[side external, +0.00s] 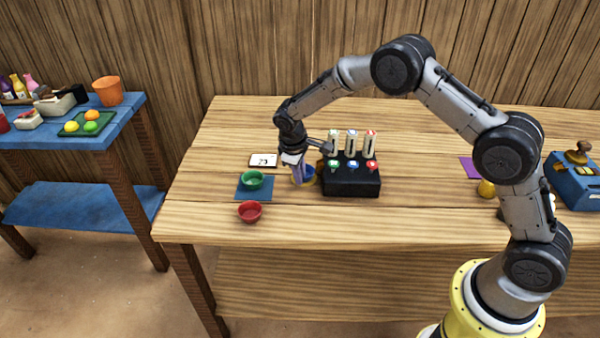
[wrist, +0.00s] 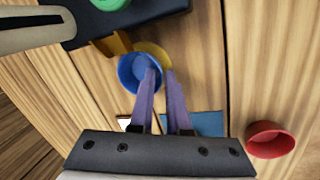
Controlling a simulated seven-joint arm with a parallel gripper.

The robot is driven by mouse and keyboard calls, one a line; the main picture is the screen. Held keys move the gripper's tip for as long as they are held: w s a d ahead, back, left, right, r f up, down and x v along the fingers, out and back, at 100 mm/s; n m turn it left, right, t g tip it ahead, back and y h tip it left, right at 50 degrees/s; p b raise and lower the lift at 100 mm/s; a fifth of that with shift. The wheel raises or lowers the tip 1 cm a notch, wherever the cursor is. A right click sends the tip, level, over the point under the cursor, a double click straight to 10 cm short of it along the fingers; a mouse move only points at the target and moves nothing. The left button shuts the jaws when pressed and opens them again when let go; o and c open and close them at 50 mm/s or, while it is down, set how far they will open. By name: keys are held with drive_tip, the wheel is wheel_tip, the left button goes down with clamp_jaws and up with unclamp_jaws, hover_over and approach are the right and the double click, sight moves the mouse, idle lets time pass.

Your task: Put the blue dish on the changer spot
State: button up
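The blue dish (wrist: 139,74) is at my fingertips; in the side external view (side external: 309,171) my gripper partly hides it. My gripper (wrist: 161,72) points down at the dish's rim, with one purple finger over the inside and the other just outside. A narrow gap shows between the fingers; whether they clamp the rim is unclear. A yellow round spot (wrist: 154,52) shows beside and partly behind the dish, close to the black box (side external: 351,184) with coloured buttons. I cannot tell if the dish touches the spot or hangs above it.
A green dish (side external: 252,179) sits on a blue mat (side external: 243,194). A red dish (side external: 249,211) stands in front of it, and a white card (side external: 263,160) lies behind. Three pale cylinders (side external: 351,144) stand up at the black box.

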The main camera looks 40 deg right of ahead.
drive_tip(key=shift+o, duration=0.9)
drive_tip(key=v, duration=1.2)
drive_tip(key=shift+r, duration=0.25)
drive_tip(key=s+d+r+m+t+y, duration=0.2)
drive_tip(key=s+d+r, duration=0.1)
drive_tip(key=s+r, duration=1.35)
drive_tip(key=s+f+m+t, duration=0.2)
drive_tip(key=s+f, duration=0.1)
drive_tip(key=s, duration=1.6)
drive_tip(key=shift+d+f+m+y, duration=0.2)
drive_tip(key=shift+d+m+y, duration=0.1)
drive_tip(key=shift+y, duration=0.1)
